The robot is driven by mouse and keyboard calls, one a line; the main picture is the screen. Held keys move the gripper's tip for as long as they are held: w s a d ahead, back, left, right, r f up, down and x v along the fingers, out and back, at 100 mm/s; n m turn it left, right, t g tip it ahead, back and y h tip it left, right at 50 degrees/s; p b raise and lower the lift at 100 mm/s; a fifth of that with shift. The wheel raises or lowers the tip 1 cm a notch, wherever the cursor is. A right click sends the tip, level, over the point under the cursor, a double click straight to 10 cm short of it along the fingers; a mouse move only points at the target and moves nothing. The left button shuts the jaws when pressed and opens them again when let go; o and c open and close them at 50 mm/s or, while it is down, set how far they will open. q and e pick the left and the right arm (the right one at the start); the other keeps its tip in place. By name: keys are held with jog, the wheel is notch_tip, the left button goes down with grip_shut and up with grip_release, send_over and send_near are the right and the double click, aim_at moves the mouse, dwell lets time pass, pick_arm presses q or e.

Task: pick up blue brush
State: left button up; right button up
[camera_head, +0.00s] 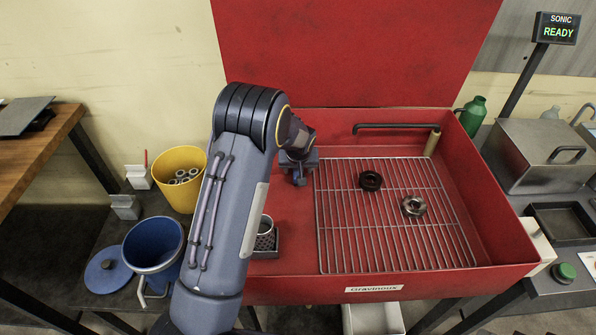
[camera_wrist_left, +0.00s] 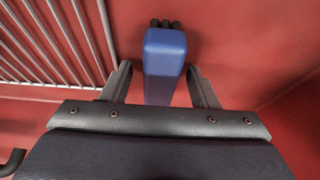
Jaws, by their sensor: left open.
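The blue brush (camera_wrist_left: 165,60) shows in the left wrist view as a blue block-like handle with dark ends at the top. It lies in the red basin, beside the wire rack. My left gripper (camera_wrist_left: 158,80) is open, with one finger on each side of the blue handle and small gaps visible. In the head view my left gripper (camera_head: 300,170) is low over the red basin, left of the rack. The brush cannot be made out there, hidden by the gripper and arm. My right gripper is not in view.
The wire rack (camera_head: 340,235) holds a dark ring (camera_head: 371,180) and a metal nut-like part (camera_head: 413,206). A small cup (camera_head: 265,235) stands in the basin (camera_head: 480,215) near my arm. A black pipe spout (camera_head: 390,127) crosses the back. Yellow (camera_head: 180,160) and blue (camera_head: 153,245) buckets stand left.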

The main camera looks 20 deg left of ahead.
pick_arm(q)
jog(key=shift+f, duration=0.15)
jog(key=shift+c, duration=0.3)
jog(key=c, duration=1)
jog(key=shift+r+p, duration=0.3)
jog(key=shift+r, duration=0.05)
jog(key=shift+w+r, duration=0.1)
jog(key=shift+r, duration=0.2)
jog(key=v, duration=0.3)
jog(key=shift+w+a+r+b, duration=0.1)
jog(key=shift+w+a+b, duration=0.1)
jog(key=shift+a+b, duration=0.1)
jog(key=s+a+r+b, duration=0.1)
jog(key=s+a+r, duration=0.1)
jog(key=s+r, duration=0.7)
jog(key=s, duration=0.4)
jog(key=shift+s+a, duration=0.2)
